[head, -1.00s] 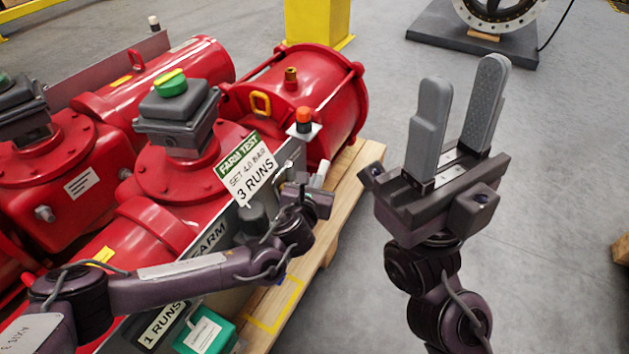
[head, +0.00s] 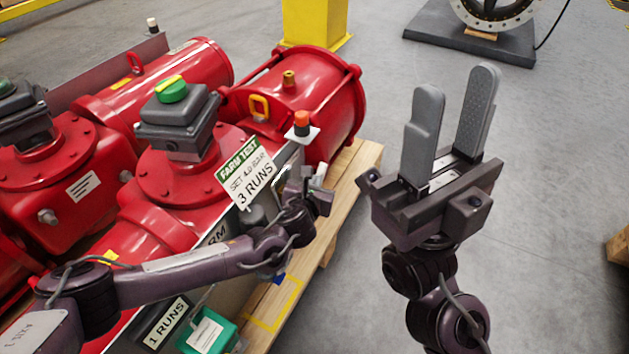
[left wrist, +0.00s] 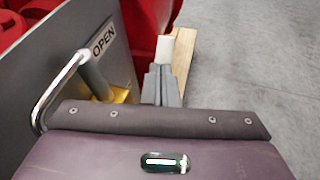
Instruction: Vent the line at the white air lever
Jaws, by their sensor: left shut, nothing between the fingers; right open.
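The white air lever shows as a white piece (left wrist: 165,49) just past my left fingertips in the left wrist view. In the head view a small white piece (head: 320,172) shows beside my left gripper (head: 321,192). The left gripper's grey fingers (left wrist: 161,84) are shut with nothing between them. They point at the white piece; I cannot tell whether they touch it. The lever's base is hidden. My right gripper (head: 450,125) is open and empty, fingers up, over the floor at right.
A grey panel carries an OPEN label (left wrist: 103,37), with a bent metal bar (left wrist: 55,90) and brass fitting (left wrist: 118,95) close left of my left gripper. Red actuators (head: 305,100) stand on a wooden pallet (head: 350,180). Grey floor is free at right.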

